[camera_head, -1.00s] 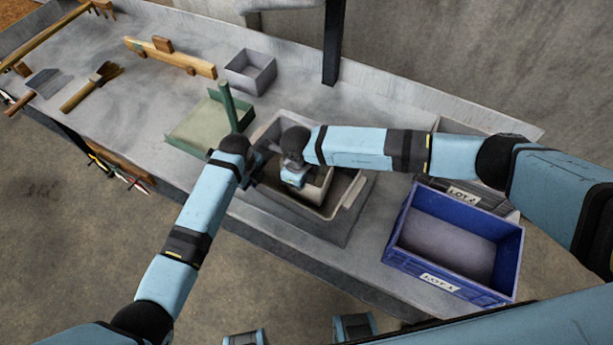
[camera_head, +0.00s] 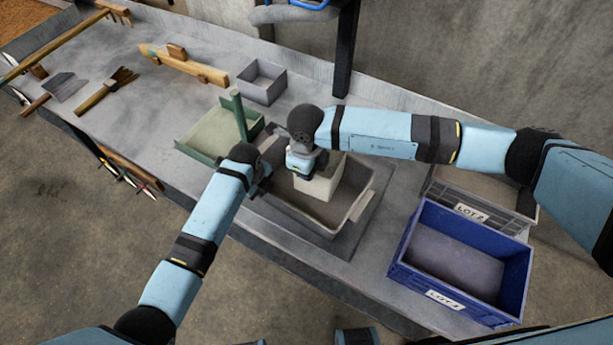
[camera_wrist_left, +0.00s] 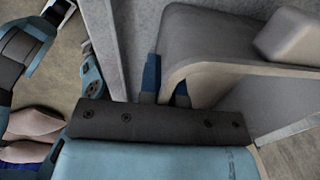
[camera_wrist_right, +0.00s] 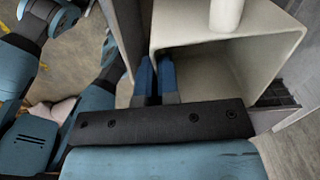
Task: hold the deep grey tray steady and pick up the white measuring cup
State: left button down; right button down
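The deep grey tray (camera_head: 358,207) sits on the bench in the middle of the head view, sand-coloured inside. My left gripper (camera_head: 266,180) is at its left end; in the left wrist view its blue fingers (camera_wrist_left: 166,82) straddle the tray wall (camera_wrist_left: 205,50). The square off-white measuring cup (camera_head: 325,182) is above the tray's interior, held by my right gripper (camera_head: 300,168). In the right wrist view the blue fingers (camera_wrist_right: 156,80) sit on either side of one wall of the cup (camera_wrist_right: 215,60). The fingertips are hidden in the head view.
A blue LOT 1 crate (camera_head: 405,268) stands at the right, with a grey LOT 2 crate (camera_head: 500,222) behind it. A green tray with a post (camera_head: 205,135) and a small grey box (camera_head: 262,92) stand behind left. Wooden tools (camera_head: 185,64) lie farther left.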

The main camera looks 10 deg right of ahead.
pick_arm(q)
jog(key=c, duration=1.2)
grip_release()
jog(key=shift+c, duration=0.2)
jog(key=shift+r, duration=0.1)
notch_tip(320, 180, up, 12)
jog(key=s, duration=0.1)
jog(key=shift+a, duration=0.45)
